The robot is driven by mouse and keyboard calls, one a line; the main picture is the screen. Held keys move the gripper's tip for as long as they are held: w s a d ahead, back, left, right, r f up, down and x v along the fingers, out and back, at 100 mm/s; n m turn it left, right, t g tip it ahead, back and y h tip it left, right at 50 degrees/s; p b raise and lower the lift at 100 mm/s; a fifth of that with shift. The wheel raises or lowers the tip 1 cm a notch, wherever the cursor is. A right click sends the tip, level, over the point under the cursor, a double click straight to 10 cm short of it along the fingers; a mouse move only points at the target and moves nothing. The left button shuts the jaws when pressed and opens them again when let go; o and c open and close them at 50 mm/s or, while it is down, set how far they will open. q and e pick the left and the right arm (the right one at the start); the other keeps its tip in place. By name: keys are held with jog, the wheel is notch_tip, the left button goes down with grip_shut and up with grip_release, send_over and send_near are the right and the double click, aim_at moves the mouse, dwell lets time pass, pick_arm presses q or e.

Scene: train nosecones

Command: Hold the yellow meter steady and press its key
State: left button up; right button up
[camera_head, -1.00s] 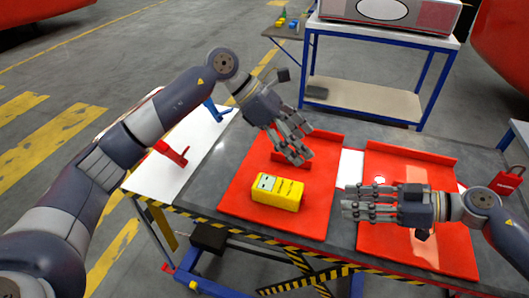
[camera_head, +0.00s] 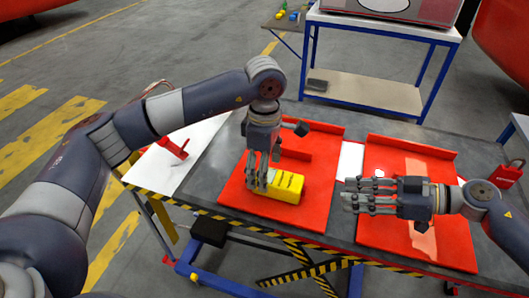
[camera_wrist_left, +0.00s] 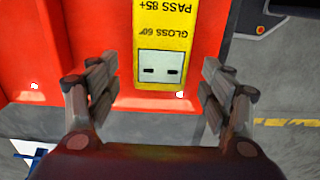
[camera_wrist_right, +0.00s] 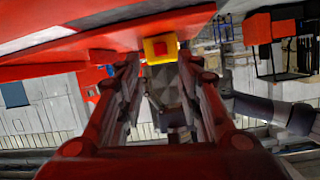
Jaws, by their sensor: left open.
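The yellow meter (camera_head: 287,187) lies on the left red tray (camera_head: 310,216), its long side roughly across the picture. In the left wrist view the meter (camera_wrist_left: 165,22) shows gloss lettering and a pale display (camera_wrist_left: 160,68). My left gripper (camera_head: 258,186) is open at the meter's left end, fingers on either side, with gaps visible in the wrist view. My right gripper (camera_head: 350,196) is open and empty, right of the meter and apart from it.
A second red tray (camera_head: 375,245) lies under the right arm. A white strip (camera_head: 350,160) separates the trays. A red bracket (camera_head: 174,147) stands on the white panel at left. A raised red ledge (camera_head: 296,152) is behind the meter. A blue-framed shelf (camera_head: 365,95) stands behind.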

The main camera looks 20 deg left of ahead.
pick_arm(q)
jog(key=shift+f, duration=1.9)
jog(key=c, duration=1.4)
pick_arm(e)
jog(key=shift+f, duration=0.1)
jog(key=shift+c, duration=0.5)
pick_arm(q)
jog(key=shift+f, duration=0.1)
pick_arm(e)
grip_shut()
pick_arm(q)
jog(key=shift+s, duration=0.15)
